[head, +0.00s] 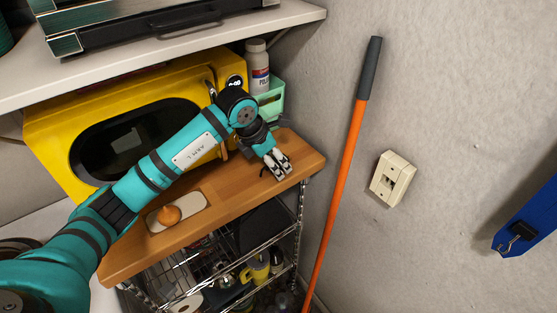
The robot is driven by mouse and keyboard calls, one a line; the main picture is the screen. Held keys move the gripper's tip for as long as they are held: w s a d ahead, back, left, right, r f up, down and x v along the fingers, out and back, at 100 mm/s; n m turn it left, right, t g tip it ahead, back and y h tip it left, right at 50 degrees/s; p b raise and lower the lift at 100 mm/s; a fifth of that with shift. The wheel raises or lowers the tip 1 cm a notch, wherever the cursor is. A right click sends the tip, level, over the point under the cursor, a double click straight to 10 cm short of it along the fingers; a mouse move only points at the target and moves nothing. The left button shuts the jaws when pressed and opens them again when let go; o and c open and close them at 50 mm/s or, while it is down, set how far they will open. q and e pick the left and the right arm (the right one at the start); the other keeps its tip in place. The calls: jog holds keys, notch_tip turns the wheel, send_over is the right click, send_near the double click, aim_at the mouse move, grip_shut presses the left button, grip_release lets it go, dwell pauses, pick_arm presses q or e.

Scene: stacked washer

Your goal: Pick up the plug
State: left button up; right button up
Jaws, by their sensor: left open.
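My left arm reaches in from the lower left, across the front of the yellow microwave. My left gripper (278,168) is open and points down at the right end of the wooden shelf top (235,188). Its fingers are at or just above the wood; I cannot tell if they touch it. I cannot make out a plug for certain. A small dark piece shows by the fingertips, but it is too small to tell from the gripper. A beige wall outlet (393,179) is on the wall to the right, apart from the gripper. My right gripper is out of view.
The yellow microwave (60,125) stands behind my arm. A white bottle (257,66) and green basket (271,98) are beside it. An orange pole (341,175) leans on the wall. Wire shelves (205,275) hold items below.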

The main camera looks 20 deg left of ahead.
pick_arm(q)
jog(key=c, duration=1.1)
jog(key=shift+c, duration=0.3)
jog(key=shift+r, duration=0.15)
